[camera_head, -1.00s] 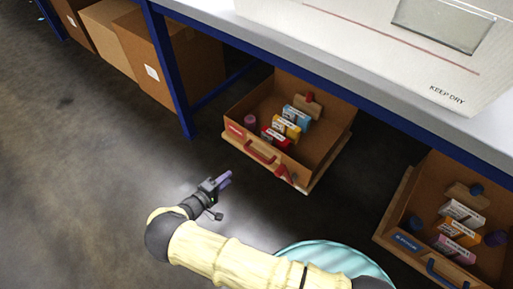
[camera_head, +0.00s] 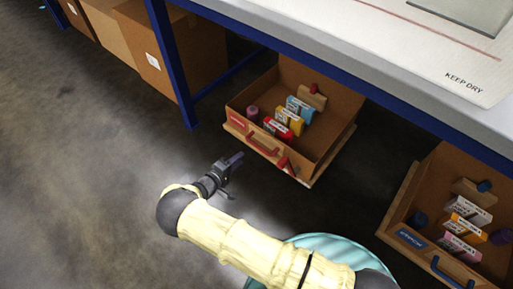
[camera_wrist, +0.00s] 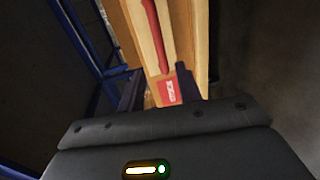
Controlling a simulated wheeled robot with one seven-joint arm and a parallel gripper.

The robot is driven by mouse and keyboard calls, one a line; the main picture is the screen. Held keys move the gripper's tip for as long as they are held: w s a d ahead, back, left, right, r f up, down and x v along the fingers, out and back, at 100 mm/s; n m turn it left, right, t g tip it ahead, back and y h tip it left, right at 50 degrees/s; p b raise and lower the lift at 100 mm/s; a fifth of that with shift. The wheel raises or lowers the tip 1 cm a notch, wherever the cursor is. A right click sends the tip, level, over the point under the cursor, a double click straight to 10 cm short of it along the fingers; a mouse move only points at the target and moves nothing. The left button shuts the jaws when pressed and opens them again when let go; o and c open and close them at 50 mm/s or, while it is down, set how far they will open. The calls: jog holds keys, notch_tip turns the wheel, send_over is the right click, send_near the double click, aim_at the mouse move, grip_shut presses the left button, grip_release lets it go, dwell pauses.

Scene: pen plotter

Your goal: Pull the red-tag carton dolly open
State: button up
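The red-tag carton dolly (camera_head: 343,104) is an open brown box under the table, right of the near blue leg. Its front carries a red tag (camera_head: 237,117) and a red handle (camera_head: 262,146). My gripper (camera_head: 237,159) is just in front of and below that front, apart from the handle. In the wrist view my gripper (camera_wrist: 158,88) is open, its two dark fingers spread. The red tag shows beyond and between them, and the handle rises above it. Nothing is visibly held.
A blue-tag dolly (camera_head: 403,216) stands at the right, also under the table (camera_head: 340,62). A blue table leg (camera_head: 170,65) and brown cartons (camera_head: 200,60) are at the left. The floor (camera_head: 90,190) in front is clear.

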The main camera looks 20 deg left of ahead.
aim_at(257, 145)
jog(key=b+x, duration=0.4)
jog(key=x, duration=0.7)
jog(key=shift+w+f+b, duration=0.1)
jog(key=shift+w+b, duration=0.25)
jog(key=shift+b, duration=0.05)
jog(key=shift+s, duration=0.1)
jog(key=shift+d, duration=0.2)
jog(key=c, duration=0.6)
grip_shut()
